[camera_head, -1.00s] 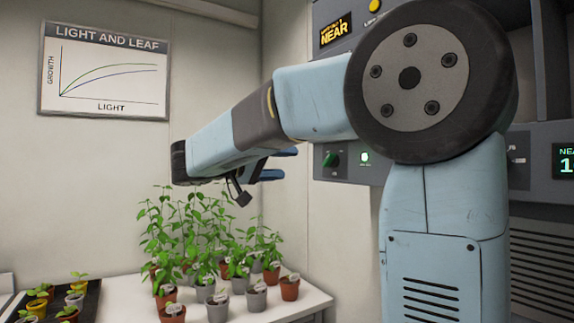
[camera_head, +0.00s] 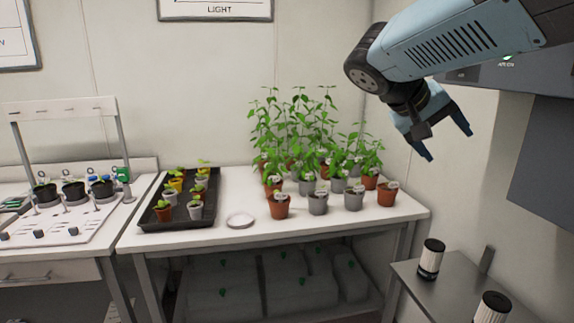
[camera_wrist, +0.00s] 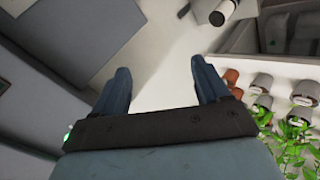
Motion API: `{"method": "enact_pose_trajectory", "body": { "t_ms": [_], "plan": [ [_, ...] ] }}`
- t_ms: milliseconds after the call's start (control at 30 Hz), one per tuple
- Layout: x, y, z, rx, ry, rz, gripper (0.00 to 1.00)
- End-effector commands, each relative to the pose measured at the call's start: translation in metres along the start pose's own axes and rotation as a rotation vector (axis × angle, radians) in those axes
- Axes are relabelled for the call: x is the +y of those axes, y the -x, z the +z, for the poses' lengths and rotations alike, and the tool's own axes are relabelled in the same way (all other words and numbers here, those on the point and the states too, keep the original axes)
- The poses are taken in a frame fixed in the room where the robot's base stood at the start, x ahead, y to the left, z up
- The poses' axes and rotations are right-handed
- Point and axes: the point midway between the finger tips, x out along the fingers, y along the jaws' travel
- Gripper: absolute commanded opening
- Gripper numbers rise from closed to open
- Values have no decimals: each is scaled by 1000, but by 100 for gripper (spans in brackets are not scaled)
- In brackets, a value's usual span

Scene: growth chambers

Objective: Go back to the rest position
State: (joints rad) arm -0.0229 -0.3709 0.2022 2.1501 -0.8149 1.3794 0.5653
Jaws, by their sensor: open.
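My gripper (camera_head: 447,146) is in the upper right of the head view, in the air to the right of the potted plants and above the low side table. Its two blue fingers are spread apart with nothing between them. In the wrist view the same open fingers (camera_wrist: 160,84) point toward the floor and a pale surface. My arm reaches in from the upper right of the head view. No held object shows in either view.
Potted plants (camera_head: 317,204) crowd the right of a white bench (camera_head: 240,235). A black tray (camera_head: 180,222) of seedlings and a pale saucer (camera_head: 240,219) lie left of them. A grey side table (camera_head: 450,285) holds two black-and-white cylinders (camera_head: 431,259). A wall cabinet (camera_head: 548,160) stands right.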

Motion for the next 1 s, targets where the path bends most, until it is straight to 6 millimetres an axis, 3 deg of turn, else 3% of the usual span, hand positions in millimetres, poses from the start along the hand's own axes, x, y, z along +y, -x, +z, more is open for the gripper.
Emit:
{"method": "enact_pose_trajectory", "body": {
  "t_ms": [33,200,400,600,900,1000],
  "plan": [
    [-5,-6,19,-11,11,-73,75],
    [-37,-19,71,-11,44,-346,75],
    [-72,-20,114,63,20,-635,75],
    [-90,-16,133,139,-25,-795,75],
    [-94,-14,136,161,-37,-832,75],
    [-94,-14,136,161,-37,-831,67]
  ]
}}
